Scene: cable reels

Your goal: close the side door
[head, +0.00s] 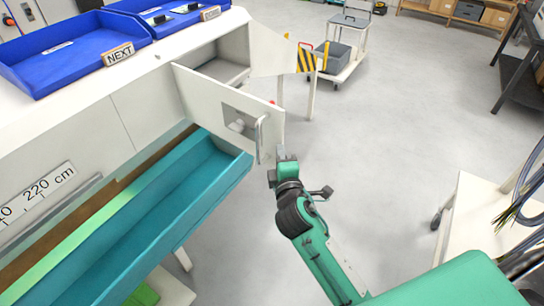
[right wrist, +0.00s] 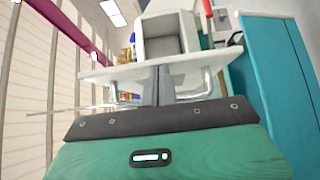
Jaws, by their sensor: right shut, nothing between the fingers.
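The white side door (head: 210,97) stands open at the end of the white bench, swung out from a compartment (head: 224,70) whose inside shows. The door has a grey recessed plate and a metal bar handle (head: 260,139) near its free edge. My right gripper (head: 281,155) is at the lower free corner of the door, just right of the handle. In the right wrist view its fingers (right wrist: 165,85) are together and empty, close to a white panel with metal handle parts; whether they touch it I cannot tell. My left gripper is out of view.
A teal drawer (head: 215,176) is pulled out below the door, left of my right arm. Blue trays (head: 75,62) stand on the bench top. A cart with a grey bin (head: 334,57) is behind the door. A white trolley (head: 482,215) is at right. The floor between is clear.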

